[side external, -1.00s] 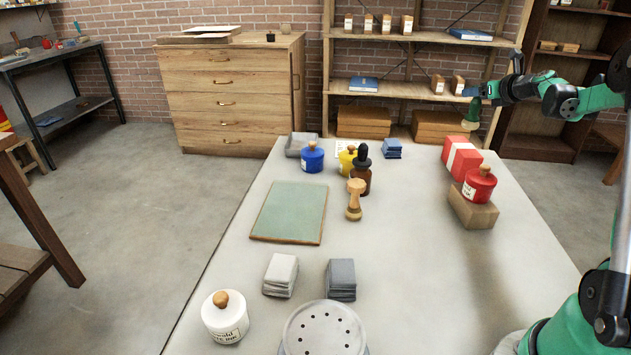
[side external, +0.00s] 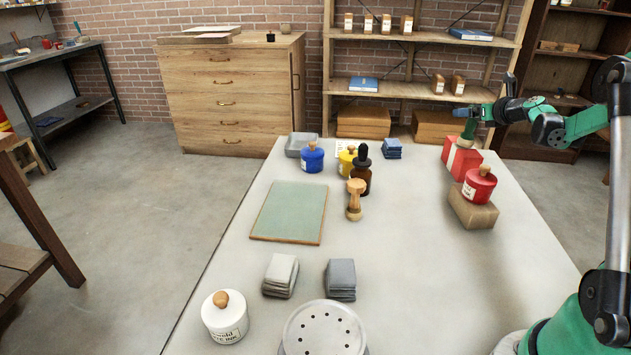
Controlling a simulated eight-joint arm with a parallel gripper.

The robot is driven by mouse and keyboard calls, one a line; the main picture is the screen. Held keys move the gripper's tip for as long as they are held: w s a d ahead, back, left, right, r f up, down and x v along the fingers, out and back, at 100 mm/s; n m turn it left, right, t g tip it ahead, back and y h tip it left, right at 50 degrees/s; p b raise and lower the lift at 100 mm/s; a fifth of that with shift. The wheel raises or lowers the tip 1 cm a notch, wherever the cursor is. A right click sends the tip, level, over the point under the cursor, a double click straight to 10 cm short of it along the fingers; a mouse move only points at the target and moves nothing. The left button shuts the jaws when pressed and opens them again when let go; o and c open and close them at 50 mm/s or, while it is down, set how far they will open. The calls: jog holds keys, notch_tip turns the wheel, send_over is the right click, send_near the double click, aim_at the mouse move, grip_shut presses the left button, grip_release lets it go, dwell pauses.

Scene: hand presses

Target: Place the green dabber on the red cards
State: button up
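The green dabber (side external: 469,130) is at the far right of the table, upright, with a pale lower end. My gripper (side external: 466,113) is at its top and appears shut on it; the fingers are small and partly hidden. The red cards (side external: 462,160) are a stack with a white band, directly below the dabber. The dabber's lower end overlaps the top of the stack in the picture. I cannot tell whether it touches.
A red ink pot (side external: 479,186) stands on a brown block (side external: 473,210) in front of the red cards. Blue cards (side external: 392,149), a blue pot (side external: 312,158), a yellow pot (side external: 347,162), a dark bottle (side external: 363,175) and a wooden stamp (side external: 354,200) stand left. The table's right front is clear.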

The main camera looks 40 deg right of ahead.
jog(key=shift+s+r, duration=0.1)
jog(key=shift+r, duration=0.1)
jog(key=v, duration=1.1)
jog(key=w+a+n+g+y, duration=0.2)
jog(key=w+a+n+y, duration=0.1)
jog(key=a+n, duration=0.75)
jog(key=w+a+n+g+y, duration=0.1)
jog(key=w+a+n+y, duration=0.1)
jog(key=a+n, duration=0.8)
jog(key=s+a+f+n+g, duration=0.1)
jog(key=s+a+f+n, duration=0.1)
jog(key=a+n, duration=0.5)
jog(key=s+a+f+n+g, duration=0.1)
jog(key=s+a+n, duration=0.3)
jog(key=a+n, duration=0.4)
jog(key=f+n, duration=0.1)
jog(key=n, duration=0.4)
jog(key=shift+a+g, duration=0.25)
jog(key=shift+g, duration=0.05)
